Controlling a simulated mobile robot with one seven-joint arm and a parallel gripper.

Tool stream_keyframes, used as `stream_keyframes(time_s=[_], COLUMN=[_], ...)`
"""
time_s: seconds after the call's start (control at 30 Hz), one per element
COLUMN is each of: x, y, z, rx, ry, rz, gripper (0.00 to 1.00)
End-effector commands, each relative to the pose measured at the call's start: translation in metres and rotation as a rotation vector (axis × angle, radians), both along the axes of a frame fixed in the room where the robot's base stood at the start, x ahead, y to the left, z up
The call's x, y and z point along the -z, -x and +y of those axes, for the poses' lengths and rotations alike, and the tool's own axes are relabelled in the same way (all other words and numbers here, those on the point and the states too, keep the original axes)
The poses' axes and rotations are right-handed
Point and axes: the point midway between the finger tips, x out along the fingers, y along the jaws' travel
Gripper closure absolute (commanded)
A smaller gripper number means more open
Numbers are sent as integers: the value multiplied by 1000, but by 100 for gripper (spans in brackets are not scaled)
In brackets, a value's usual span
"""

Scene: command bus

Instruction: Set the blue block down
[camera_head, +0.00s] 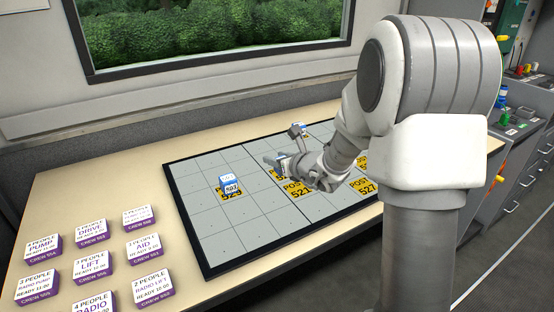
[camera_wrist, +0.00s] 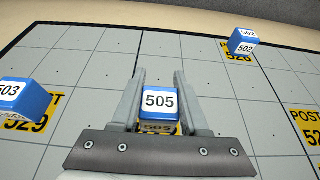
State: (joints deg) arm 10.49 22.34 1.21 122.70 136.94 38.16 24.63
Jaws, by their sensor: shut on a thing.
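My gripper (camera_wrist: 160,100) is shut on a blue block (camera_wrist: 160,103) with a white label reading 505. The block sits between the two fingers in the wrist view, with a yellow patch of the board showing just below it. I cannot tell whether it touches the board. In the head view my gripper (camera_head: 276,161) is over the middle of the grey gridded board (camera_head: 205,170), and my arm hides part of the board.
A blue block labelled 503 (camera_wrist: 22,99) is on the yellow POST 529 mark at left. Another, labelled 502 (camera_wrist: 243,42), is at the far right on a yellow mark. Several purple-and-white crew blocks (camera_head: 92,263) stand on the table left of the board. Many board squares are bare.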

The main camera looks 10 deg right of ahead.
Motion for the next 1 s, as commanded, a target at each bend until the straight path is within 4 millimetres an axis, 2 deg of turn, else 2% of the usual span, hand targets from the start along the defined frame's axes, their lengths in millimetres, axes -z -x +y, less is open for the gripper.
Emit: stream_keyframes(time_s=[0.1, 0.13, 0.27, 0.67, 0.77, 1.0], x=[5, 3, 3, -2, -8, -30], y=[0, 0, 0, 0, 12, 59], z=[0, 0, 0, 0, -5, -20], rx=[0, 0, 0, 0, 3, 3], ry=[0, 0, 0, 0, 1, 0], rz=[0, 0, 1, 0, 1, -1], gripper=[100, 50, 27, 26, 26, 26])
